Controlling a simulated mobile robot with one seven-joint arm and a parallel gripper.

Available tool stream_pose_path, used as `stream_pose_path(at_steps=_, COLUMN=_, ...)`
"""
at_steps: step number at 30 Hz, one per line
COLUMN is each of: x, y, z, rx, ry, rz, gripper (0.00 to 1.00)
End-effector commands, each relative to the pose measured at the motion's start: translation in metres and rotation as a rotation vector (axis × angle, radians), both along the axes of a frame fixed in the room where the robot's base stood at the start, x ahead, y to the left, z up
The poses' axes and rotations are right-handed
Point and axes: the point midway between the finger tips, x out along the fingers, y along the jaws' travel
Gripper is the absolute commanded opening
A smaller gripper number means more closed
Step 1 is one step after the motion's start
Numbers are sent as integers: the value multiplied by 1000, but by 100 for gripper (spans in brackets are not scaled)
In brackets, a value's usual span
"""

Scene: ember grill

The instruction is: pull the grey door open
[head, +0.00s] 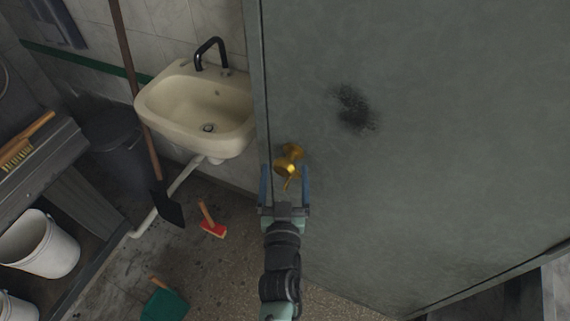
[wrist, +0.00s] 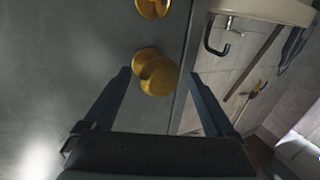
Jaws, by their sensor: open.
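The grey door (head: 430,130) fills the right half of the head view and has a dark smudge. A brass knob (head: 290,153) sits near its left edge; it also shows in the wrist view (wrist: 158,76), with a second brass fitting (wrist: 152,6) partly cut off at the top. My gripper (head: 285,180) is open at the knob, its fingers to either side. In the wrist view the fingertips (wrist: 160,72) flank the knob, with gaps showing. The jaws are not closed on it. The door's surface also shows in the wrist view (wrist: 50,80).
A cream sink (head: 175,108) with a black tap is on the wall left of the door. A long-handled shovel (head: 168,208), a red brush (head: 213,229) and a green dustpan (head: 165,304) are on the left. A shelf with a white bucket (head: 40,245) stands far left.

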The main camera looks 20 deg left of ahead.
Motion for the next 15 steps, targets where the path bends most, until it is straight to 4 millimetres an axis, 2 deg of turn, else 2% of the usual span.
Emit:
stream_pose_path(at_steps=6, x=17, y=6, z=0, rx=1, ry=0, rz=0, gripper=90)
stream_pose_path(at_steps=15, x=20, y=7, z=0, rx=1, ry=0, rz=-1, gripper=90)
